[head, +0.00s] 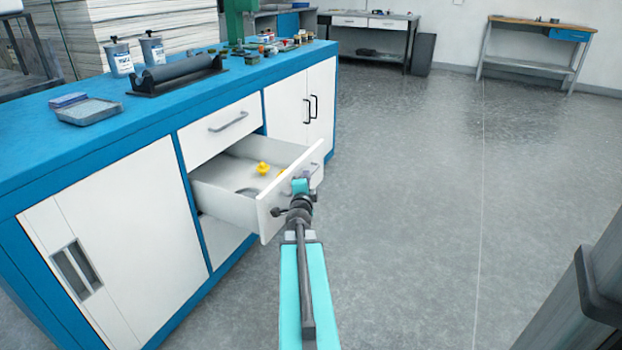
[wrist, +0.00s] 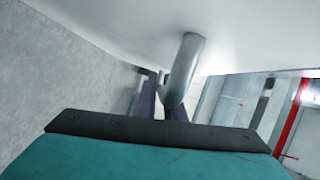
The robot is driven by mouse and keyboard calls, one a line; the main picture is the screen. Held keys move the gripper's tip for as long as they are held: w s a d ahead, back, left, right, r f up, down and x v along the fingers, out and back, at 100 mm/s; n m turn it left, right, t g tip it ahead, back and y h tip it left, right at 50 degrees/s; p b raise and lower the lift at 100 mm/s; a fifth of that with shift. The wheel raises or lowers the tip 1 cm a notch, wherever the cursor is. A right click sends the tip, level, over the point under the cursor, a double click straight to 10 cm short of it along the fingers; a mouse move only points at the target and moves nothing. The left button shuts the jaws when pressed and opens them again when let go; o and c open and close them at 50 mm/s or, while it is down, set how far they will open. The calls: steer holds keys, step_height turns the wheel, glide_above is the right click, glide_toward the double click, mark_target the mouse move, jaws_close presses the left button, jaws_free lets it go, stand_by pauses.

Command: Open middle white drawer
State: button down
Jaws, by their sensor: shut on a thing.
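The middle white drawer (head: 246,205) of the blue-and-white cabinet stands pulled well out, with its inside showing. Its front panel (head: 283,205) faces my arm. My gripper (head: 309,172) is at the outer side of that front, shut on the drawer handle. In the wrist view the grey handle (wrist: 185,68) runs down from the white drawer front (wrist: 120,30) between my dark purple fingers (wrist: 163,105). The fingertips are partly hidden behind the handle and the wrist housing. In the head view my arm's end covers part of the handle.
A yellow duck-like item (head: 263,168) and a grey item lie inside the drawer. A closed upper drawer (head: 215,130) is above, with closed doors on both sides. Rollers, jars and small items stand on the blue top (head: 100,145). The grey floor (head: 420,200) to the right is clear.

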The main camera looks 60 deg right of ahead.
steer(key=c, duration=1.9)
jaws_free()
steer(key=shift+a, duration=0.15)
steer(key=shift+o, duration=0.3)
steer(key=shift+s, duration=0.1)
steer(key=shift+d, duration=0.2)
steer(key=shift+s, duration=0.1)
